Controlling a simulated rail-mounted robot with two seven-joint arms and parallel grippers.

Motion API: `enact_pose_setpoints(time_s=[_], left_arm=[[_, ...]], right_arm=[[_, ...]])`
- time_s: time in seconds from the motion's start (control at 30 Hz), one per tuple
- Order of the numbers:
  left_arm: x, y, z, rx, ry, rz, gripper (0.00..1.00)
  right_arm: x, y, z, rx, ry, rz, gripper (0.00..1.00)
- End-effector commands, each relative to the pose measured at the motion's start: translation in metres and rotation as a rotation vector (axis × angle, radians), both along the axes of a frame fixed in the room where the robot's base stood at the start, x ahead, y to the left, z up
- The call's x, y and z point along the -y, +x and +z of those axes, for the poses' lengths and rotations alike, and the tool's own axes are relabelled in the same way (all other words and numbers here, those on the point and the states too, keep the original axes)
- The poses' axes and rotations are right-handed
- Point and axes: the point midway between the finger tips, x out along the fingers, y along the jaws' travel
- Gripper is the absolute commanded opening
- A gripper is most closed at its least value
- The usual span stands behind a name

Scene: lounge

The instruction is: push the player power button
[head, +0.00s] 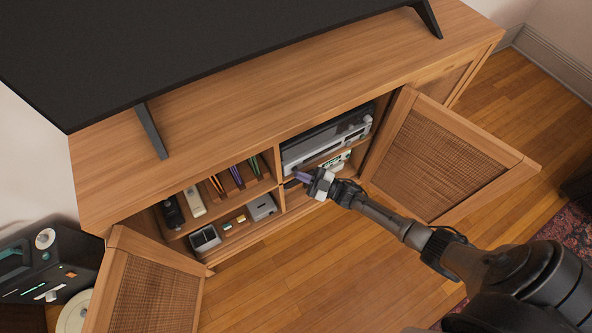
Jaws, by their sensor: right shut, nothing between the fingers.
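The silver player (318,148) sits on the upper shelf of the cabinet's right compartment, its front facing out. Its power button is too small to make out. My right gripper (297,179) is shut and empty, at the mouth of this compartment near its left side. Its fingers point left, just below the lower left of the player's front in the picture. I cannot tell whether the fingertips touch anything. My left gripper is out of view.
The right cabinet door (445,160) and left door (150,285) stand open. The left compartment holds remotes (193,201), thin upright cases (236,176) and small boxes (262,206). A black TV (200,45) stands on top.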

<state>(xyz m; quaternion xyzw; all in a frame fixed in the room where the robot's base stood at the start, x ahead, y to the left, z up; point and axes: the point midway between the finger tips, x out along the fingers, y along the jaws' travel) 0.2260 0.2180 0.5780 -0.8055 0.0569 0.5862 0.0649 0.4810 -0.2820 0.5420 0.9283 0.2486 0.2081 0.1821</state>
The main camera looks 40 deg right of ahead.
Motion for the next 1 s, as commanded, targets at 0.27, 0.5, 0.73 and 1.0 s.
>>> enact_pose_setpoints(time_s=[0.27,0.5,0.73,1.0], left_arm=[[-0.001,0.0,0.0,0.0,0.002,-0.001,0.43],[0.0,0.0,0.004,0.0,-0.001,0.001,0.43],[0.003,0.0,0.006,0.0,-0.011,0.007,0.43],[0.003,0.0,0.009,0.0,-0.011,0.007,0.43]], right_arm=[[0.0,0.0,0.0,-0.001,0.0,0.0,0.0],[0.0,-0.005,0.001,-0.001,0.0,0.0,0.0],[-0.001,-0.009,0.0,-0.001,0.001,0.0,0.0],[-0.002,-0.014,0.001,-0.002,0.001,0.0,0.0]])
